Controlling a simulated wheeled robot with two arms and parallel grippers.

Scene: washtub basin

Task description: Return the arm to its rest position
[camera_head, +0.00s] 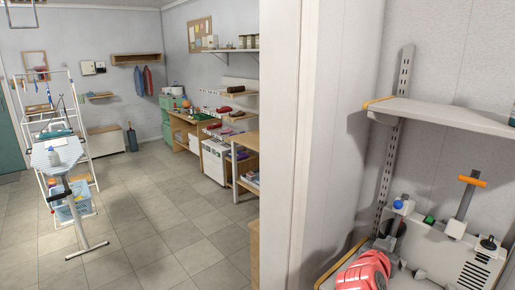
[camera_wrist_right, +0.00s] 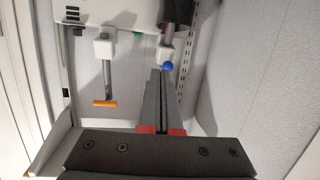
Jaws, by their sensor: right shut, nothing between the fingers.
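My right gripper (camera_wrist_right: 159,72) shows in the right wrist view. Its dark grey fingers, with red at the base, are shut together with nothing between them. The fingertips appear close to a blue ball knob (camera_wrist_right: 168,66) on a white block; I cannot tell if they touch. The knob also shows in the head view (camera_head: 398,204). I cannot clearly make out the right gripper in the head view. My left gripper is in neither view.
A white unit (camera_head: 440,246) carries an orange-handled lever (camera_head: 472,181), a green button (camera_head: 429,219) and a black knob (camera_head: 488,242). A red ribbed object (camera_head: 364,272) is in front. A shelf (camera_head: 450,113) hangs above. The tiled floor (camera_head: 150,215) at left has free room.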

